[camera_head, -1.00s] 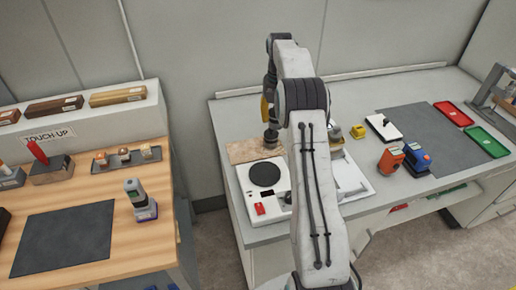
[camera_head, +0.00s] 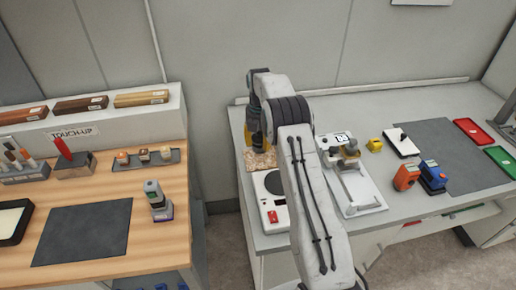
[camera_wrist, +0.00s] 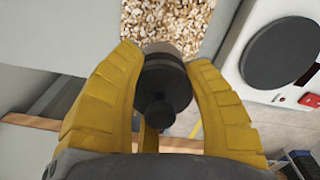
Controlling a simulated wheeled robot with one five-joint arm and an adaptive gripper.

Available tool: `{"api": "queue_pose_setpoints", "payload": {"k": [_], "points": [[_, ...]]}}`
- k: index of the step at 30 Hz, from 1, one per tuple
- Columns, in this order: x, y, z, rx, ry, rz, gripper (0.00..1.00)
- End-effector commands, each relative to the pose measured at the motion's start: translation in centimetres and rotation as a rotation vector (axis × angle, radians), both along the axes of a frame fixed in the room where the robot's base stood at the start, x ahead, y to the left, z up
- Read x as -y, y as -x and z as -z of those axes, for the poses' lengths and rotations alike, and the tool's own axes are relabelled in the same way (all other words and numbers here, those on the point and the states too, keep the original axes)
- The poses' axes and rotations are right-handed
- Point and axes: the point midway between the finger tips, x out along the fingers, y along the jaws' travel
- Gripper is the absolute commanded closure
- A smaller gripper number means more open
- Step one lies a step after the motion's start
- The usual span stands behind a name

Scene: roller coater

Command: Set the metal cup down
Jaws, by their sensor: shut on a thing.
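My gripper (camera_wrist: 162,95) has yellow fingers shut on the metal cup (camera_wrist: 165,68), a dark grey round body with a paler metallic end and a dark knob. In the wrist view the cup's far end overlaps the edge of the speckled tan mat (camera_wrist: 175,18). In the head view my gripper (camera_head: 257,140) is at the back left of the grey bench, over the mat (camera_head: 260,161). The cup is hidden there, and I cannot tell whether it touches the mat.
A white device with a black round plate (camera_wrist: 283,52) stands beside the mat. Right of my arm is a white stand (camera_head: 362,190) with a brown block. Orange (camera_head: 406,176) and blue (camera_head: 433,176) devices stand farther right. A wooden bench (camera_head: 150,245) is left, across a gap.

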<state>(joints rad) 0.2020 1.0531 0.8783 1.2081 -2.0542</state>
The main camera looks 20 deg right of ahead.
Motion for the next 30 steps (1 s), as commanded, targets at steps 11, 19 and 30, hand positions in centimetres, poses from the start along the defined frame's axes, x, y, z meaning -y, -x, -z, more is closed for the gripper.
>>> {"api": "queue_pose_setpoints", "payload": {"k": [11, 19, 30], "points": [[-0.5, -0.1, 2.4, -0.003, -0.001, 0.001, 0.9], [-0.4, -0.2, 4.2, 0.001, 0.001, 0.001, 0.9], [-0.4, -0.2, 4.6, 0.001, 0.001, 0.001, 0.9]]}}
